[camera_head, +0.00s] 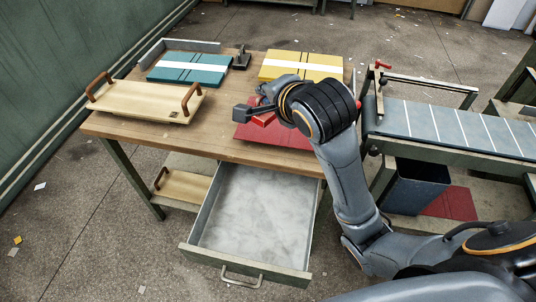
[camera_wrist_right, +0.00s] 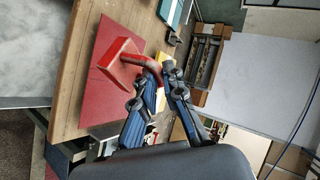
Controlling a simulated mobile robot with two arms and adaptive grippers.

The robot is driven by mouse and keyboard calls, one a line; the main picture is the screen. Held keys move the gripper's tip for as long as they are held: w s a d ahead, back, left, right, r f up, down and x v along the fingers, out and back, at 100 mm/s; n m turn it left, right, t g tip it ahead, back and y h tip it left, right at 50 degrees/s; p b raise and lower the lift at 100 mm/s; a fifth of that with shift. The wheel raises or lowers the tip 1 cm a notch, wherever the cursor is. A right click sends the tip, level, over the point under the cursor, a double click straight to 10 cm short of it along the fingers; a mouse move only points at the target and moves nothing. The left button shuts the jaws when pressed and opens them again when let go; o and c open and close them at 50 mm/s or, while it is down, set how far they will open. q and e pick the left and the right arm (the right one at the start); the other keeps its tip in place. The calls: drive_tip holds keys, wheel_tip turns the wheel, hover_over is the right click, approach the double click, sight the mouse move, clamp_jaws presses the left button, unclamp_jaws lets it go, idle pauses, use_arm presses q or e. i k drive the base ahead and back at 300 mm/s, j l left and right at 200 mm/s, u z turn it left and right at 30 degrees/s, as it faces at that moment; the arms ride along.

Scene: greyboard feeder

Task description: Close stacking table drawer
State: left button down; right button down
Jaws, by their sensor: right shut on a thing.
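The wooden-topped stacking table (camera_head: 225,132) stands at the left in the head view. Its drawer (camera_head: 255,210) is pulled well out at the front, with a pale, empty interior and a metal handle (camera_head: 240,277) on its front panel. My right gripper (camera_head: 262,108) is above the table's right part, behind and above the open drawer. In the right wrist view the right gripper (camera_wrist_right: 160,72) is shut on a red handled tool (camera_wrist_right: 122,60), at its curved handle. The tool is over a red board (camera_wrist_right: 95,85); I cannot tell whether they touch. My left gripper is out of view.
On the table are a teal stack (camera_head: 190,68), a yellow stack (camera_head: 300,66), a wooden tray (camera_head: 140,100) with two handles and a small dark stand (camera_head: 242,60). A conveyor (camera_head: 450,125) stands to the right. The floor before the drawer is clear.

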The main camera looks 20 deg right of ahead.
sight(253, 221)
drive_tip(key=k+l, duration=0.3)
drive_tip(key=l, duration=0.15)
drive_tip(key=k+l+u, duration=0.1)
drive_tip(key=k+l, duration=0.2)
drive_tip(key=l, duration=0.2)
drive_tip(key=k+l, duration=0.3)
drive_tip(key=l, duration=0.15)
